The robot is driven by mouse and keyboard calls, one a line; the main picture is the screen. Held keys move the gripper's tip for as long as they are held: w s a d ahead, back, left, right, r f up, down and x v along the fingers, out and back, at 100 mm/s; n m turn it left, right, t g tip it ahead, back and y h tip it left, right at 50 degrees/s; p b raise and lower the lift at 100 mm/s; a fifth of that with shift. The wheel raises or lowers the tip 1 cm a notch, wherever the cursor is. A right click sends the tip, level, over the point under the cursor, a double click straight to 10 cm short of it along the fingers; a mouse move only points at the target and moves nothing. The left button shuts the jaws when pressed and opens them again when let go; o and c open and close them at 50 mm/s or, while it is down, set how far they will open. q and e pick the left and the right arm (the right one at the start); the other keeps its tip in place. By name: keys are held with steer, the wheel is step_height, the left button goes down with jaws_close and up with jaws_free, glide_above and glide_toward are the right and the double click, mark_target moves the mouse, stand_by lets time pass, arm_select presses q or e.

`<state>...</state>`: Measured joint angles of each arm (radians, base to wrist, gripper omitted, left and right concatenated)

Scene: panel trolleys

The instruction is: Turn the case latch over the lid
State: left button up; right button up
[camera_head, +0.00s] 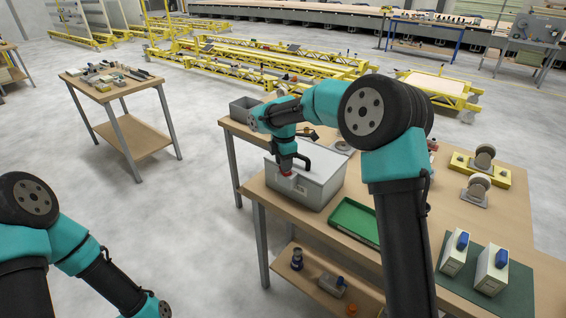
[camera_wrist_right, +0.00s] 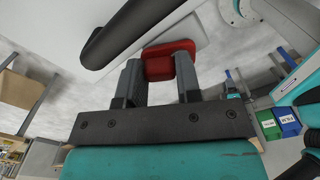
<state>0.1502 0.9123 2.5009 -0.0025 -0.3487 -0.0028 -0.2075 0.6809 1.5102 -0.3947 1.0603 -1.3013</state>
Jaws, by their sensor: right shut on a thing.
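The grey case (camera_head: 322,190) stands on the wooden workbench with its lid (camera_head: 325,166) down. A dark handle (camera_head: 303,159) is on the lid, and a thick black bar, likely this handle, shows in the right wrist view (camera_wrist_right: 130,32). The red latch (camera_head: 286,174) is at the case's near left side. My right gripper (camera_head: 287,168) is at the latch. In the right wrist view its two grey fingers are shut on the red latch (camera_wrist_right: 168,57). Whether the latch lies over the lid edge is hard to tell. My left arm is at lower left; its gripper is out of view.
A green tray (camera_head: 354,222) lies just right of the case. A grey bin (camera_head: 244,108) stands behind it at the bench's left end. Two white boxes with blue parts stand on a green mat (camera_head: 520,279). Casters (camera_head: 476,187) stand at the right.

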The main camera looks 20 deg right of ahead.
steer(key=m, duration=0.3)
steer(key=d+m, duration=0.1)
steer(key=m, duration=0.6)
steer(key=d+m, duration=0.1)
steer(key=m, duration=0.1)
steer(key=shift+s+m, duration=0.3)
steer(key=shift+s, duration=0.1)
steer(key=o, duration=0.9)
steer(key=shift+w+d+r, duration=0.1)
steer(key=shift+r, duration=0.05)
steer(key=shift+r, duration=3.9)
